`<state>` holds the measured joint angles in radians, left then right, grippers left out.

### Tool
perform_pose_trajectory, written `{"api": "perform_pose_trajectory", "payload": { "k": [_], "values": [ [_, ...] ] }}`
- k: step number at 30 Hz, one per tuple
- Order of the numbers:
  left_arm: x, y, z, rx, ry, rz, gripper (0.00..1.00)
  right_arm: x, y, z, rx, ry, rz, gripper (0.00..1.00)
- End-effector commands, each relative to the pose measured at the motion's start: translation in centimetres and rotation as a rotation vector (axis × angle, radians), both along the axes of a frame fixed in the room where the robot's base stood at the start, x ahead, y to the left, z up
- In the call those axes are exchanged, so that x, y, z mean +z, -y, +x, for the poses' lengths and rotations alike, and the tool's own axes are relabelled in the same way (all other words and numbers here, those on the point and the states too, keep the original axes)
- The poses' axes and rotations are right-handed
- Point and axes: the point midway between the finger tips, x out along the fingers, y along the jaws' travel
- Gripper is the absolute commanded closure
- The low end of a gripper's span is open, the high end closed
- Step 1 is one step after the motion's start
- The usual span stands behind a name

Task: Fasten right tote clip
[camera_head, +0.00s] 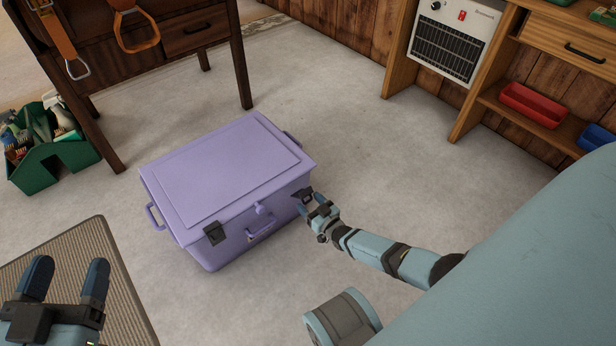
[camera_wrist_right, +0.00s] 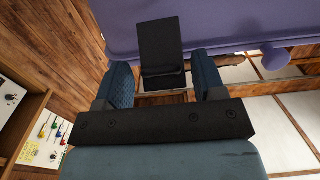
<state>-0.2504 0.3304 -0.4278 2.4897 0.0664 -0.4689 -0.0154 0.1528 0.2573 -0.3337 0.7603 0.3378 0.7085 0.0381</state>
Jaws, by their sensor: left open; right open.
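A lilac tote (camera_head: 220,226) stands on the floor with its lid (camera_head: 228,165) down. Its black left clip (camera_head: 214,232) is on the front face. The black right clip (camera_head: 305,197) is near the front right corner, partly hidden by my right gripper (camera_head: 314,200). In the right wrist view, the right clip (camera_wrist_right: 161,45) appears as a black plate ahead of and between the two open fingers, with gaps at both sides. I cannot tell whether its flap is latched. My left gripper (camera_head: 67,270) is open and empty, above a mat at the lower left.
A ribbed mat (camera_head: 130,308) lies at the lower left. A green caddy (camera_head: 60,165) of brushes and bottles stands left of the tote, by a dark wooden table (camera_head: 88,130). Wooden shelving (camera_head: 470,118) stands at right. Floor around the tote is clear.

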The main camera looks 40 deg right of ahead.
Motion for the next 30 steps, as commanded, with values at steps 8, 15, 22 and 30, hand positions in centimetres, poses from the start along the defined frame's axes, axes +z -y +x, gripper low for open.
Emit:
{"api": "perform_pose_trajectory", "payload": {
  "k": [8,15,22,30],
  "values": [
    [0.3,-0.1,0.2,0.001,0.041,0.015,0.35,0.0,-0.1,1.3,0.0,0.0,0.0,0.37],
    [0.3,-0.2,0.1,-0.001,0.042,0.023,0.35,0.0,-0.1,1.3,0.0,0.0,0.0,0.5],
    [0.3,-0.2,0.1,-0.001,0.04,0.023,0.35,0.1,-0.1,1.3,0.0,0.0,0.0,0.9],
    [1.5,0.1,0.0,-0.006,-0.011,-0.014,0.35,0.9,-0.1,0.3,0.0,-0.038,-0.002,0.9]
  ]
}}
